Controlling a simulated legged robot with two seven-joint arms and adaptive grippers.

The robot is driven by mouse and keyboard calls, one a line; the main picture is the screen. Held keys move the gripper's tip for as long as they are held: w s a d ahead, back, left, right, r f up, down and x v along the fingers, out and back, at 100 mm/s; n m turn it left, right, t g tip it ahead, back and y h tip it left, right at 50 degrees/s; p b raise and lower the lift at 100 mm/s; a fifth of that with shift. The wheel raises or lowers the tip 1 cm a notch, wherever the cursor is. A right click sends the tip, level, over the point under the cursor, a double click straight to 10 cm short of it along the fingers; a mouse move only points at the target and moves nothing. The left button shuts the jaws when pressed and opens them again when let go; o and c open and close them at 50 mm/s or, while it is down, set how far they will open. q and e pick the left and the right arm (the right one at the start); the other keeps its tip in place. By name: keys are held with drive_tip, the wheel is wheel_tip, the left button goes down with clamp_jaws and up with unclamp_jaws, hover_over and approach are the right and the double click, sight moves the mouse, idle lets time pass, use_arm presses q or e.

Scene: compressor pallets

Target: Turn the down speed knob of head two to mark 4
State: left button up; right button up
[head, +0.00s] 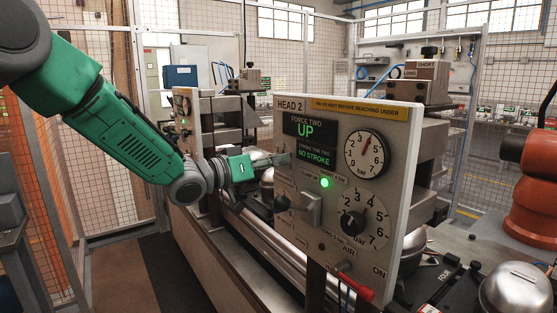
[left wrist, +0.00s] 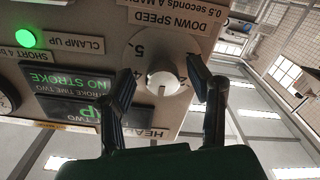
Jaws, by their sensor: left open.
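The head two panel (head: 330,258) stands upright in the middle of the head view, with a "FORCE TWO UP / NO STROKE" display (head: 309,140). The down speed knob (left wrist: 163,78) is a pale round knob on a numbered dial in the left wrist view, which sees the panel upside down. A 5 and part of a 2 show on the dial; I cannot tell its setting for sure. My left gripper (left wrist: 160,88) is open, one finger on each side of the knob; contact is unclear. In the head view my left gripper (head: 278,160) reaches the panel's left edge and hides the knob.
A pressure gauge (head: 366,152), an air dial (head: 360,222), a black knob (head: 282,203) and a lit green lamp (head: 325,183) share the panel. A red lever (head: 354,287) sticks out below. An orange robot arm (head: 530,190) stands at right.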

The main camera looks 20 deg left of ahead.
use_arm(q)
drive_tip(key=shift+w+d, duration=0.2)
drive_tip(key=shift+w, duration=0.05)
drive_tip(key=shift+w+a, duration=0.1)
drive_tip(key=shift+a, duration=0.35)
drive_tip(key=c, duration=0.7)
drive_tip(key=shift+d, duration=0.15)
clamp_jaws()
drive_tip(key=shift+d, duration=0.15)
use_arm(e)
drive_tip(key=shift+s+a+r, duration=0.1)
drive_tip(key=shift+a+r, duration=0.05)
drive_tip(key=shift+a, duration=0.05)
